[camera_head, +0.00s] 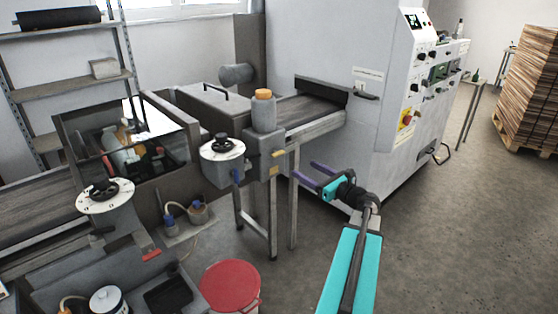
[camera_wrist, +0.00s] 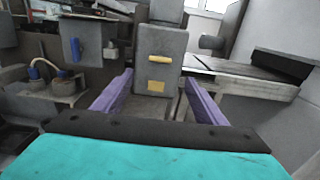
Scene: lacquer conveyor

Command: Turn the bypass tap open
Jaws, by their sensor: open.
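No readable label in either view marks the bypass tap. A grey box (camera_head: 268,160) under an orange-capped container (camera_head: 264,112) carries a small yellow lever (camera_head: 286,152) and a yellow plate (camera_head: 273,171). In the wrist view the lever (camera_wrist: 157,58) lies roughly level on the box front, above the plate (camera_wrist: 159,87). A blue handle (camera_head: 236,177) hangs below a round dial (camera_head: 222,147) to the left; it points down in the wrist view (camera_wrist: 76,49). My gripper (camera_head: 302,169) has its purple fingers apart and empty. They point toward the grey box and appear short of it.
A second dial (camera_head: 104,194) and a red handle (camera_head: 151,254) are at the left. A red-lidded bucket (camera_head: 230,286) stands on the floor below. The large white machine (camera_head: 340,90) stands behind. Floor at the right (camera_head: 460,220) is clear.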

